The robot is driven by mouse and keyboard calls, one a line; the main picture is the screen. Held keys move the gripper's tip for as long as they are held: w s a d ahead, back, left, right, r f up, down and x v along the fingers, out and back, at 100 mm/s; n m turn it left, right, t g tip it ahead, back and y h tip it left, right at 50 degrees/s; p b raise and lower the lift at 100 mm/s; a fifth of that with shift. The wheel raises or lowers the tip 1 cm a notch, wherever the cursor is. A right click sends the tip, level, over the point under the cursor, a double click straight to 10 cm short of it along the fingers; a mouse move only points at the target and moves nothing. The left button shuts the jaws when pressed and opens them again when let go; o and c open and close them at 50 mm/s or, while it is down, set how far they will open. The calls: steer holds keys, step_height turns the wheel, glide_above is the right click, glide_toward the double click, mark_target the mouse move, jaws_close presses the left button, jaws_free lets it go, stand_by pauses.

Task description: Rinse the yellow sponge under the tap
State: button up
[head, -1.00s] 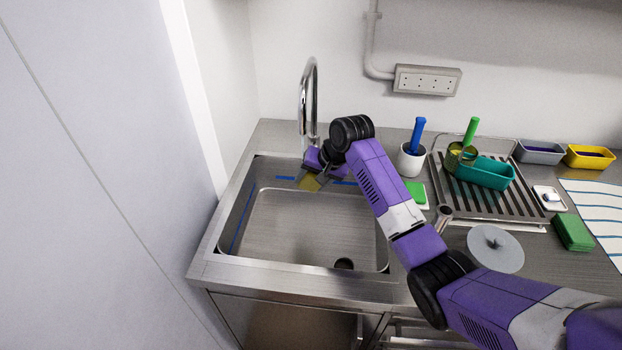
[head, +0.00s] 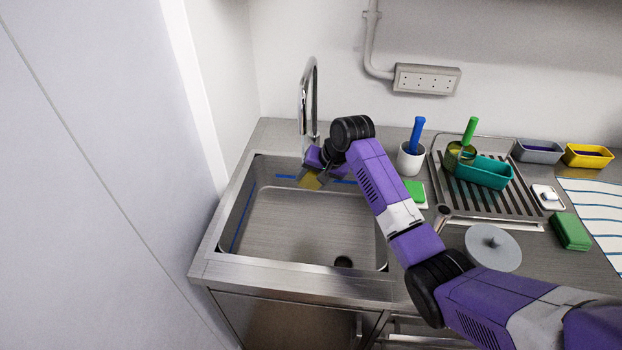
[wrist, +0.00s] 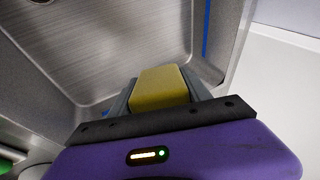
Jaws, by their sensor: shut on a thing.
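The yellow sponge (head: 311,181) is held between the fingers of my gripper (head: 313,178), inside the upper part of the sink basin. In the wrist view the sponge (wrist: 159,88) sits between the two grey fingers of my gripper (wrist: 160,92). The chrome tap (head: 304,92) rises behind the basin's back edge. Its spout end hangs close above my gripper. I cannot make out any running water. The steel sink (head: 290,225) lies below, with a dark drain near its front right.
Right of the sink stand a white pot (head: 411,158) with a blue-handled tool, a green sponge (head: 415,192), a drying rack (head: 475,212) with a teal tub (head: 485,172), and a grey round lid (head: 493,249). A wall (head: 218,85) closes the left side.

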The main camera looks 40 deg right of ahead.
steer(key=shift+a+p, duration=0.4)
steer(key=shift+d, duration=0.15)
steer(key=shift+d, duration=0.25)
steer(key=shift+a+p, duration=0.1)
steer(key=shift+p, duration=0.2)
steer(key=shift+a+r+p, duration=0.1)
steer(key=shift+a+p, duration=0.2)
steer(key=shift+p, duration=0.05)
steer(key=shift+s, duration=0.1)
